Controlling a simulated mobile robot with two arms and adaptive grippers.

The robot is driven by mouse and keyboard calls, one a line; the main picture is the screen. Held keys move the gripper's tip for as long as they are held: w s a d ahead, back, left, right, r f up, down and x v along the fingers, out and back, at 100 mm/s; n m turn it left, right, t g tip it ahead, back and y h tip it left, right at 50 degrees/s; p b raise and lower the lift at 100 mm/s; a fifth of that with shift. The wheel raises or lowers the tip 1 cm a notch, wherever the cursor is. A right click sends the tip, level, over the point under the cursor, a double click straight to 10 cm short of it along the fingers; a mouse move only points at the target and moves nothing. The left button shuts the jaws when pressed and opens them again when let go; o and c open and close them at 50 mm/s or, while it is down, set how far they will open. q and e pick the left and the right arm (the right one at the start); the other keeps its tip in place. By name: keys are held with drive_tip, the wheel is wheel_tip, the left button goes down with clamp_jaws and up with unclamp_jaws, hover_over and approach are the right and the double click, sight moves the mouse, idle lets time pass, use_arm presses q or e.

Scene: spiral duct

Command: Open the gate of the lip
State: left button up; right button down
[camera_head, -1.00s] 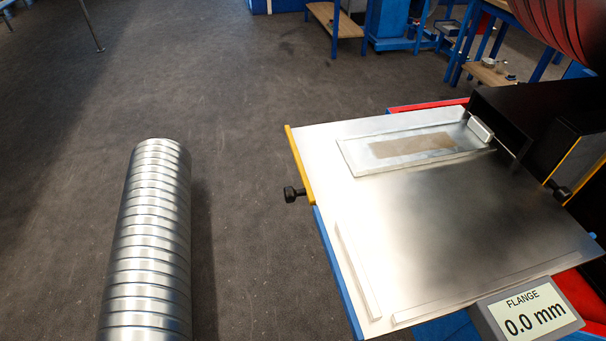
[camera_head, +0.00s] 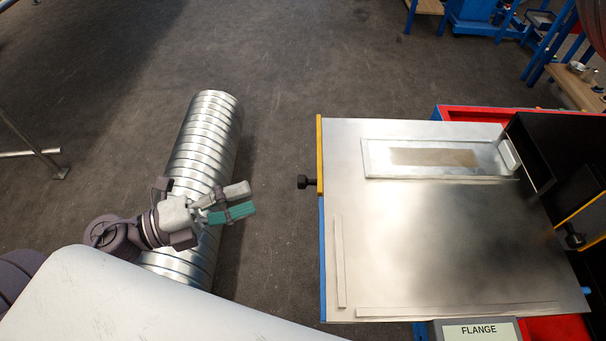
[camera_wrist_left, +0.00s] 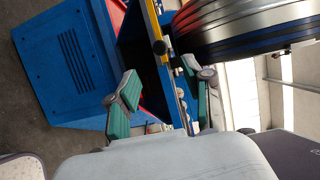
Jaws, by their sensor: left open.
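The gate looks to be the yellow bar (camera_head: 320,145) with a black knob (camera_head: 305,182) on the left edge of the machine's metal table (camera_head: 440,235). In the left wrist view a yellow bar (camera_wrist_left: 153,22) with a dark knob (camera_wrist_left: 160,47) shows beyond the fingers. My left gripper (camera_head: 246,199) is open and empty, above the spiral duct and left of the knob, apart from it. Its two teal-padded fingers also stand apart in the left wrist view (camera_wrist_left: 165,93). My right gripper is not in view.
The ribbed spiral duct (camera_head: 205,135) lies on the floor left of the table. A clear gap of floor separates them. A framed plate (camera_head: 375,160) lies on the table top. A display marked FLANGE (camera_head: 478,331) stands at the front. Blue benches are at the back right.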

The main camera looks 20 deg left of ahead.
sight(301, 182)
use_arm(q)
drive_tip(key=shift+p+x, duration=2.05)
drive_tip(key=shift+x, duration=3.65)
clamp_jaws()
drive_tip(key=shift+a, duration=0.1)
